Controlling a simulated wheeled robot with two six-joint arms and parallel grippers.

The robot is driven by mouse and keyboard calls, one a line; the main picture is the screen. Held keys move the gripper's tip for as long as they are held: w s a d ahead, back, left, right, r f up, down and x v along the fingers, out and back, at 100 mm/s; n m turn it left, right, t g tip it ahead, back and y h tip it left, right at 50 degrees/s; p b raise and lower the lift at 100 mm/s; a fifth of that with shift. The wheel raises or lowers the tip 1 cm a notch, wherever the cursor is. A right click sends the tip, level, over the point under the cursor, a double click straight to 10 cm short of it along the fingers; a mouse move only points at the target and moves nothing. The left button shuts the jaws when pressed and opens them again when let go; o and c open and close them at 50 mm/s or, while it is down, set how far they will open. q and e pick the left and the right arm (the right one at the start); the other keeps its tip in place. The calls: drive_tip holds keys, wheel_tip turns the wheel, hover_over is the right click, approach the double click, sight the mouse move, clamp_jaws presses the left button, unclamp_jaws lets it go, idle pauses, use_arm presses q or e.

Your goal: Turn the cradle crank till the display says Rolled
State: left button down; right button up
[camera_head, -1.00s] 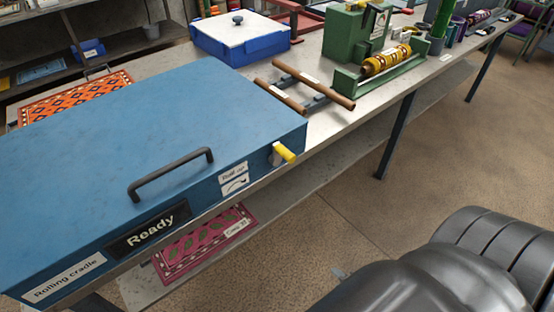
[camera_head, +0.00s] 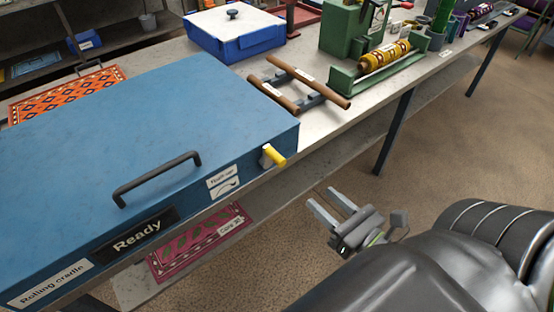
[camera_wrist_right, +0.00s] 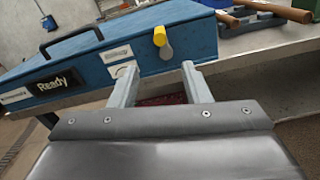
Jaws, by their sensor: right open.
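The blue rolling cradle (camera_head: 130,130) lies on the bench with its lid closed and a black handle on top. Its front display (camera_head: 138,236) reads "Ready"; the display also shows in the right wrist view (camera_wrist_right: 60,85). The crank (camera_head: 273,156) with a yellow knob sticks out of the front face near the right corner; the yellow knob shows in the right wrist view (camera_wrist_right: 160,37) beyond the fingers. My right gripper (camera_head: 324,207) is open and empty, below and right of the crank, apart from it. In its wrist view the open fingers (camera_wrist_right: 160,85) point toward the cradle front. My left gripper is out of view.
A wooden-handled frame (camera_head: 300,90), a green machine with a yellow roll (camera_head: 384,56) and a blue-white box (camera_head: 235,35) stand behind on the bench. A pink rug (camera_head: 200,243) lies on the lower shelf.

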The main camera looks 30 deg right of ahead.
drive_tip(key=shift+w+b, duration=1)
drive_tip(key=shift+b, duration=0.9)
approach(269, 149)
drive_tip(key=w, duration=0.5)
drive_tip(key=w+f, duration=0.1)
drive_tip(key=w, duration=0.1)
drive_tip(key=shift+w+a, duration=0.15)
drive_tip(key=shift+w, duration=0.1)
clamp_jaws()
drive_tip(key=shift+m, duration=0.3)
